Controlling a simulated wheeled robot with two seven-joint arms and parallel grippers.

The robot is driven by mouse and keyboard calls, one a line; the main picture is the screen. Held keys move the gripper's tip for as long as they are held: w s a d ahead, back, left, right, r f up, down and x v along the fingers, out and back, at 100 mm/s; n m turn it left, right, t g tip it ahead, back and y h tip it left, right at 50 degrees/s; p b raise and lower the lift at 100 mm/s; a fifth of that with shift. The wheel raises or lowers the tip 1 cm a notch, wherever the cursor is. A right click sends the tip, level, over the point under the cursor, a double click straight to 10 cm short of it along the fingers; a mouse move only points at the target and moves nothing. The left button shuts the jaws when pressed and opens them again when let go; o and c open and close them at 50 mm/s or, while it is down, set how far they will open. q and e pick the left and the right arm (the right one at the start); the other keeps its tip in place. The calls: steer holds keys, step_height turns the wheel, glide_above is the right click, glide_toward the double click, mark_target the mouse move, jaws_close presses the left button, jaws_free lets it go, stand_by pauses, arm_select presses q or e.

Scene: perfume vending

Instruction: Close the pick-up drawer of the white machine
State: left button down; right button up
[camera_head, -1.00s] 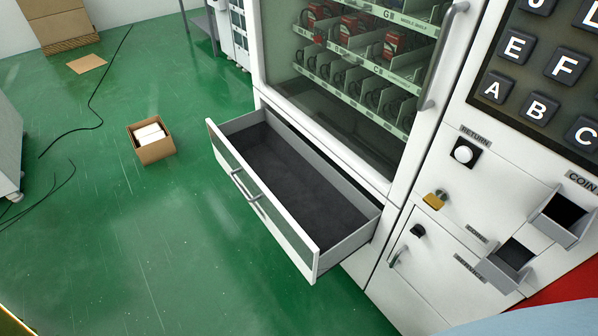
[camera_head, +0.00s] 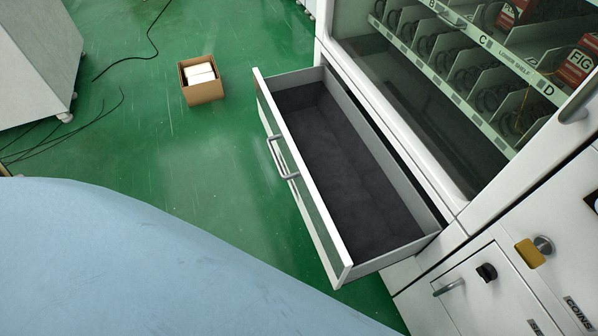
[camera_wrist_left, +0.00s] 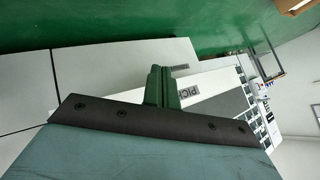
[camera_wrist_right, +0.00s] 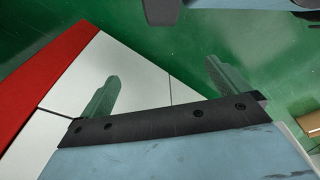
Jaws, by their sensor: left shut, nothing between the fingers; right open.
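The pick-up drawer (camera_head: 317,208) of the white machine (camera_head: 440,205) stands pulled out in the head view. Its dark-lined inside looks empty. Its front has a white frame, a glassy panel and a grey bar handle (camera_head: 283,158). My left gripper (camera_wrist_left: 162,88) is shut and empty in the left wrist view, in front of white panels, one with a partly hidden "PICK" label (camera_wrist_left: 190,96). My right gripper (camera_wrist_right: 158,88) is open and empty in the right wrist view, with white panels and green floor behind it. Neither gripper's fingers show in the head view.
A small open carton (camera_head: 202,90) with white boxes sits on the green floor beyond the drawer. A grey cabinet (camera_head: 35,55) stands at upper left. My blue arm fills the lower left. The floor before the drawer is clear.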

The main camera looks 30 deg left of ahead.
arm_select(q)
steer(key=w+a+r+m+t+h+b, duration=0.25)
steer(key=w+r+m+t+b, duration=0.2)
steer(key=w, duration=0.35)
arm_select(e)
steer(key=w+r+b, duration=0.2)
steer(key=w+r, duration=0.1)
steer(key=w, duration=0.3)
arm_select(q)
steer(key=m+h+b, duration=0.6)
steer(key=m+h, duration=0.3)
steer(key=m, duration=0.5)
glide_toward(301, 176)
steer(key=b+x, duration=0.2)
steer(key=x, duration=0.3)
steer(key=shift+d+r, duration=0.15)
steer(key=shift+d, duration=0.05)
steer(key=shift+w+d, duration=0.3)
steer(key=shift+w, duration=0.05)
steer(key=shift+w+d+b, duration=0.25)
steer(key=shift+b, duration=0.05)
arm_select(e)
step_height(301, 176, up, 13)
steer(key=w+a+t, duration=0.2)
steer(key=shift+w+a+t, duration=0.15)
steer(key=shift+t, duration=0.25)
arm_select(q)
steer(key=shift+w, duration=0.1)
arm_select(e)
steer(key=shift+f, duration=0.1)
